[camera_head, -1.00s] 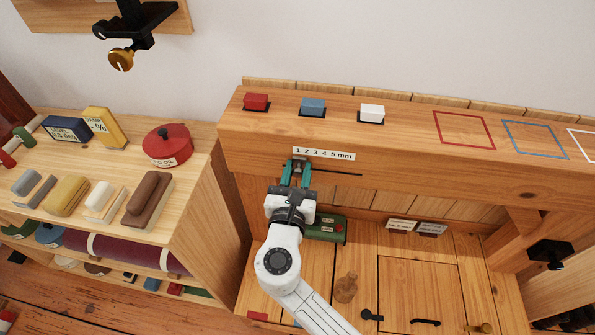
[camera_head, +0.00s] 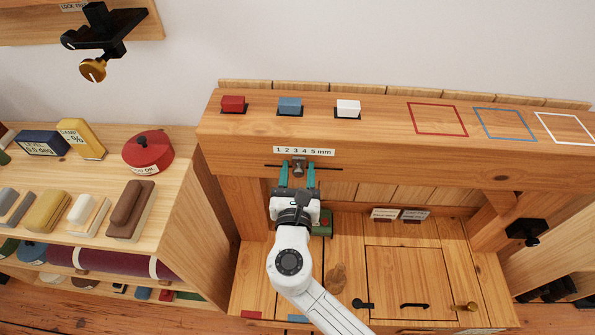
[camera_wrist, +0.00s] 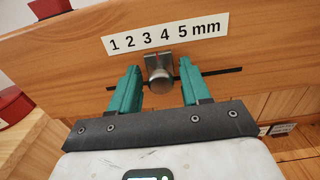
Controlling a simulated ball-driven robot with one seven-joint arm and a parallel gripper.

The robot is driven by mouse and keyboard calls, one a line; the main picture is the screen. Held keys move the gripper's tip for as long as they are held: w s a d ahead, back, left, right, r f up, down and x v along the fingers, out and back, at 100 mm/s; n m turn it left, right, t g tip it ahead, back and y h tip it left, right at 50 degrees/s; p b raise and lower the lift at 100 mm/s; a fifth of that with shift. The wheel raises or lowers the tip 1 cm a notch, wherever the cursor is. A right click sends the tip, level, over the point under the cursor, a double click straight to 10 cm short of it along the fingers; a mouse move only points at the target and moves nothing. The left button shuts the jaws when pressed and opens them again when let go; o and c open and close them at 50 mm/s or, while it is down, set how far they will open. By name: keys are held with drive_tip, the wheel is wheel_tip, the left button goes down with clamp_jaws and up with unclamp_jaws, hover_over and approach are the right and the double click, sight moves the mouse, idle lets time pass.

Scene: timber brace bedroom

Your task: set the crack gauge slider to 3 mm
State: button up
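The crack gauge slider, a grey metal knob on a small block (camera_head: 299,166), sits on a dark horizontal slot in the front face of the timber beam. It also shows in the wrist view (camera_wrist: 159,75). The white scale label (camera_wrist: 165,35) above it reads 1 2 3 4 5 mm. The slider stands below about the 3, perhaps slightly toward the 4. My gripper (camera_head: 297,174) is open, its two green fingers (camera_wrist: 158,82) on either side of the knob. Small gaps show between knob and fingers in the wrist view.
Red (camera_head: 233,103), blue (camera_head: 290,106) and white (camera_head: 348,107) blocks stand on the beam top, left of coloured outlines. A shelf with a red tin (camera_head: 148,153) and sanding blocks is at left. A cabinet top (camera_head: 340,245) lies below the beam.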

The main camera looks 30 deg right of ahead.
drive_tip(key=v, duration=1)
drive_tip(key=shift+s+a, duration=0.2)
drive_tip(key=shift+s, duration=0.1)
drive_tip(key=s+d+f+m+g+y, duration=0.1)
drive_tip(key=s+d+f+m+g, duration=0.35)
drive_tip(key=d+m, duration=0.35)
drive_tip(key=s+d+f+m+g+y, duration=0.1)
drive_tip(key=s+d+f+m+g, duration=0.4)
drive_tip(key=m, duration=0.5)
drive_tip(key=s+a+f+m+g+y+p, duration=0.1)
drive_tip(key=s+m+g+y, duration=0.3)
drive_tip(key=s+m+y, duration=0.4)
drive_tip(key=s+a+f+m, duration=0.1)
drive_tip(key=m, duration=0.2)
drive_tip(key=shift+s+a+f, duration=0.2)
drive_tip(key=shift+s+f, duration=0.05)
drive_tip(key=shift+f, duration=0.15)
